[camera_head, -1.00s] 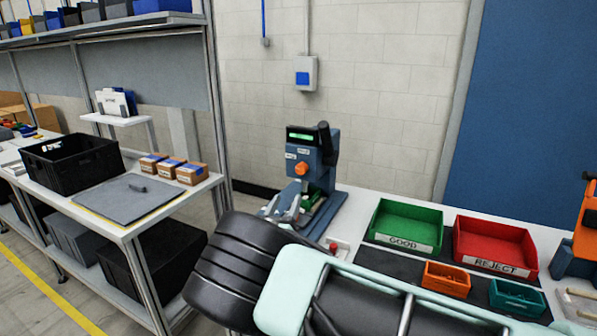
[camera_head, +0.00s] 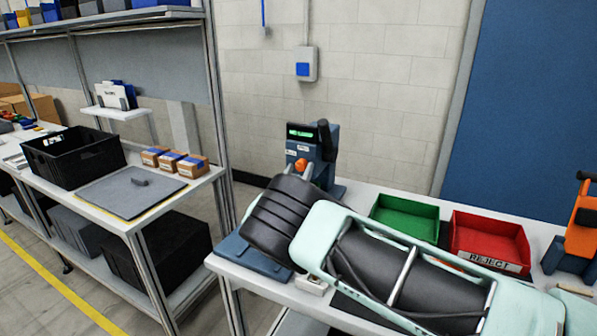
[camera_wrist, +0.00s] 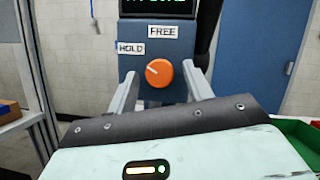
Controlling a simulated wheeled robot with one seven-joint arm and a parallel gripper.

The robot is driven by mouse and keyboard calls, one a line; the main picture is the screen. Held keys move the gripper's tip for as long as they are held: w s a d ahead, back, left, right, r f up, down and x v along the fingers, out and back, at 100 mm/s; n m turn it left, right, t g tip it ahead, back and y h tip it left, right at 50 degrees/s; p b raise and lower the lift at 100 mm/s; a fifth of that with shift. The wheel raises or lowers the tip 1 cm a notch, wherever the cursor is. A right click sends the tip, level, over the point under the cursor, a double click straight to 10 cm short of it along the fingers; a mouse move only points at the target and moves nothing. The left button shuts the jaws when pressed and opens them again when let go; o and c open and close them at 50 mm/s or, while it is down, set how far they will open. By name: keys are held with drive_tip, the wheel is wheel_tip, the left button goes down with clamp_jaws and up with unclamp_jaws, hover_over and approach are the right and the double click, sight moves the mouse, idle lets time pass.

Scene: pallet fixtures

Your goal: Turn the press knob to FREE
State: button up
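The blue press (camera_head: 327,160) stands at the back of the bench, with a lit green display on top. Its orange knob (camera_head: 300,164) also shows in the wrist view (camera_wrist: 159,73), with a pale mark pointing up and left, toward the HOLD label (camera_wrist: 131,48). The FREE label (camera_wrist: 163,31) is above the knob. My gripper (camera_wrist: 160,76) is open, its two grey fingers on the left and right of the knob. A gap shows on both sides, so I see no contact. In the head view my arm hides the lower press.
A green bin (camera_head: 405,217) and a red REJECT bin (camera_head: 490,243) stand right of the press, partly behind my arm. A side bench holds a black crate (camera_head: 72,157), a grey mat (camera_head: 128,195) and small boxes (camera_head: 174,160). A wall is behind the press.

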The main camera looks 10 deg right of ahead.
drive_tip(key=c, duration=0.9)
drive_tip(key=shift+o, duration=0.2)
